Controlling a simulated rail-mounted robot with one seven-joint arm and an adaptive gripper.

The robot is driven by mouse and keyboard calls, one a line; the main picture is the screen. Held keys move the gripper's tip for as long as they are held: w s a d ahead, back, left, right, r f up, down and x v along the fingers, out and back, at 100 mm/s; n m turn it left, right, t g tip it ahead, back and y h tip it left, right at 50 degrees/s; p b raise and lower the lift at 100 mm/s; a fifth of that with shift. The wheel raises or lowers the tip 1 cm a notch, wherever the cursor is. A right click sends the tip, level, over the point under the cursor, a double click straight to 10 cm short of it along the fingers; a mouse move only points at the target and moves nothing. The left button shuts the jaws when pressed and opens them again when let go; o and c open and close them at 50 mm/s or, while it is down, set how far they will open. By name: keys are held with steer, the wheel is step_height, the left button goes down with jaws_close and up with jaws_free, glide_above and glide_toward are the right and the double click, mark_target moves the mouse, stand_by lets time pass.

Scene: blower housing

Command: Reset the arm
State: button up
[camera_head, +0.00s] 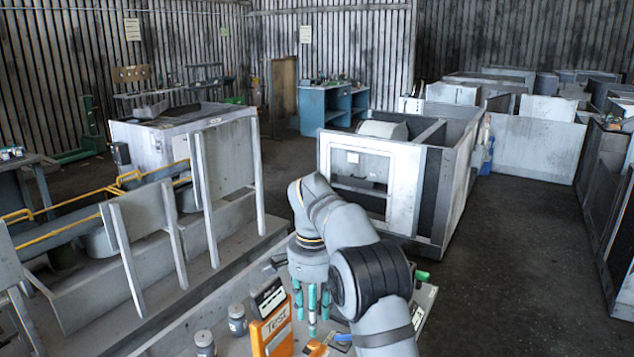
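My arm reaches up from the bottom of the picture, bends over at the middle, and its wrist points down. My gripper (312,304) hangs above or just in front of a grey work surface (236,346), with teal fingers pointing down. The fingers show as several thin teal strips, too small to tell whether they are open or shut. I see no object between them. An orange box marked "Test" (272,334) stands just left of the gripper. My forearm hides part of the work surface.
Two small grey canisters (237,320) (205,343) stand left of the orange box. A blue-handled item (343,338) and small green items (421,276) lie near my arm. A large grey housing (400,180) stands behind. Panelled equipment (130,240) with yellow rails is left. Open floor (510,270) lies right.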

mark_target(314, 355)
step_height(314, 355, down, 12)
steer(key=shift+s+r, duration=0.1)
steer(key=shift+n+p, duration=0.3)
steer(key=shift+p, duration=0.15)
steer(key=shift+d+n+p, duration=0.1)
steer(key=shift+n+p, duration=0.45)
steer(key=shift+n, duration=0.55)
steer(key=shift+n, duration=0.3)
